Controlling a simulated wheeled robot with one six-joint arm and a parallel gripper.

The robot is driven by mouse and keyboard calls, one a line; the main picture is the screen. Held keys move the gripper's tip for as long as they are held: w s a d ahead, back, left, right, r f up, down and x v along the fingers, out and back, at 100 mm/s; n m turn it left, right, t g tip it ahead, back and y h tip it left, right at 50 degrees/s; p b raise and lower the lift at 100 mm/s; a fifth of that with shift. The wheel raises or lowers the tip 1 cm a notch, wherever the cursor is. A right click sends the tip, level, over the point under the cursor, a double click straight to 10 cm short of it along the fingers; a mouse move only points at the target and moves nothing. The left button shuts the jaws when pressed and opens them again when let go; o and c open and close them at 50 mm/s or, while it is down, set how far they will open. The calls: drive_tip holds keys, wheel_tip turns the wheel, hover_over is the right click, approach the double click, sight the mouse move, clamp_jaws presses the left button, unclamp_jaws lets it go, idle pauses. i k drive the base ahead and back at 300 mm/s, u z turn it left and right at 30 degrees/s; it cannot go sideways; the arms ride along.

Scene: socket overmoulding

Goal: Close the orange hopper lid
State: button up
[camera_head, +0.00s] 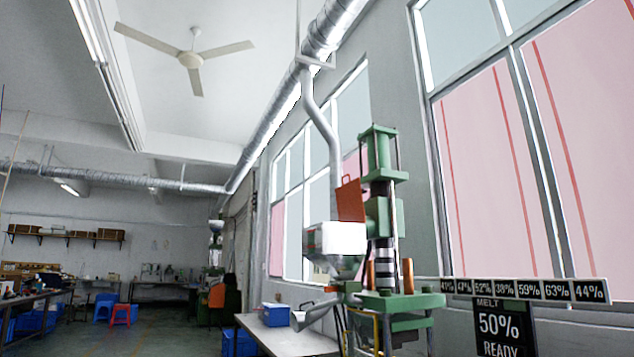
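The orange hopper lid (351,200) stands raised, roughly upright, at the back right edge of the white hopper (338,238). The lid looks open. The hopper narrows to a metal funnel at its base and sits beside the green moulding machine (384,215). The inside of the hopper is not visible from this low angle. My gripper is not in view.
A grey table (285,340) with a blue bin (275,315) stands in front of the machine. A display panel (500,328) reading "MELT 50% READY" is at lower right. Open floor (140,338) lies to the left, with blue and red stools farther back.

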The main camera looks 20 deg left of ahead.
sight(349, 196)
drive_tip(key=u, duration=1.6)
drive_tip(key=i, duration=6.55)
drive_tip(key=z, duration=4.45)
